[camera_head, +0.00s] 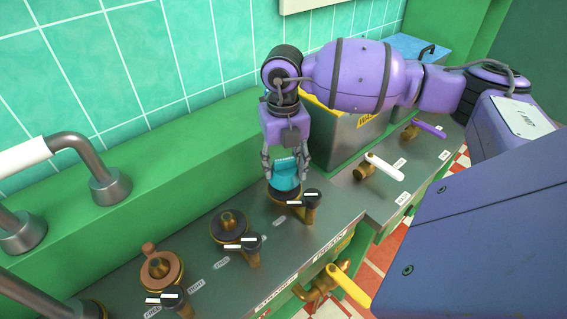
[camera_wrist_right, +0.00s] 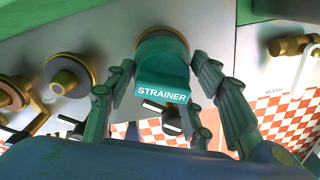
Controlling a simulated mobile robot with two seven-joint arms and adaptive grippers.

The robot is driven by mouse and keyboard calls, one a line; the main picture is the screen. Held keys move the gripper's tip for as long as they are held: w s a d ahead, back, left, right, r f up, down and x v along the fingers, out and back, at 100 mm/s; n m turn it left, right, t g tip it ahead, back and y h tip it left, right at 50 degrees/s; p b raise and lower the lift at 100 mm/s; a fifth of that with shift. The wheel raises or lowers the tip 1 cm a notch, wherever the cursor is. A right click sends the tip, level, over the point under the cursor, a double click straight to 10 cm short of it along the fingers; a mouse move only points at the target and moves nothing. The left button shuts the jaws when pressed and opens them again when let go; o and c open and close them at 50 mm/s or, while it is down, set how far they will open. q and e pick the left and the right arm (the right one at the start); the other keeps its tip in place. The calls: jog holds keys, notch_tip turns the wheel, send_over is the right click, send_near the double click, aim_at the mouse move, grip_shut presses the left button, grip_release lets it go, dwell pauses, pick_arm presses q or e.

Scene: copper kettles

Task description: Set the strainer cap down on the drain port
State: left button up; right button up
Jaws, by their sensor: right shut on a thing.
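The strainer cap (camera_head: 285,178) is teal, and its label reads STRAINER in the right wrist view (camera_wrist_right: 162,80). My right gripper (camera_head: 286,170) points down and is shut on the cap, with fingers on both sides of it. The cap is upright over a brass-rimmed port on the grey deck, which I take to be the drain port (camera_head: 272,196). Its brass rim also shows behind the cap in the right wrist view (camera_wrist_right: 163,31). The cap hides most of the port, and I cannot tell whether they touch. My left gripper is not in view.
A dark-capped port (camera_head: 229,226) and a copper-capped port (camera_head: 161,270) lie to the left along the deck. Small black taps with white-marked handles stand in front of the ports. A white-handled valve (camera_head: 383,166) is at right.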

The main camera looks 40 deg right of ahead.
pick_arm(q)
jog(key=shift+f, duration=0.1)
pick_arm(e)
jog(key=shift+f, duration=0.1)
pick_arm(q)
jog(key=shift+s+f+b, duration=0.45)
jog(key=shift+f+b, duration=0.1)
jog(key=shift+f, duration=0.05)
pick_arm(e)
jog(key=shift+f, duration=1)
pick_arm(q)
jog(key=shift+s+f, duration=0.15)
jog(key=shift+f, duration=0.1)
pick_arm(e)
jog(key=shift+f, duration=0.4)
jog(key=o, duration=1.2)
jog(key=shift+o, duration=0.2)
notch_tip(320, 180, up, 12)
jog(key=shift+r, duration=0.1)
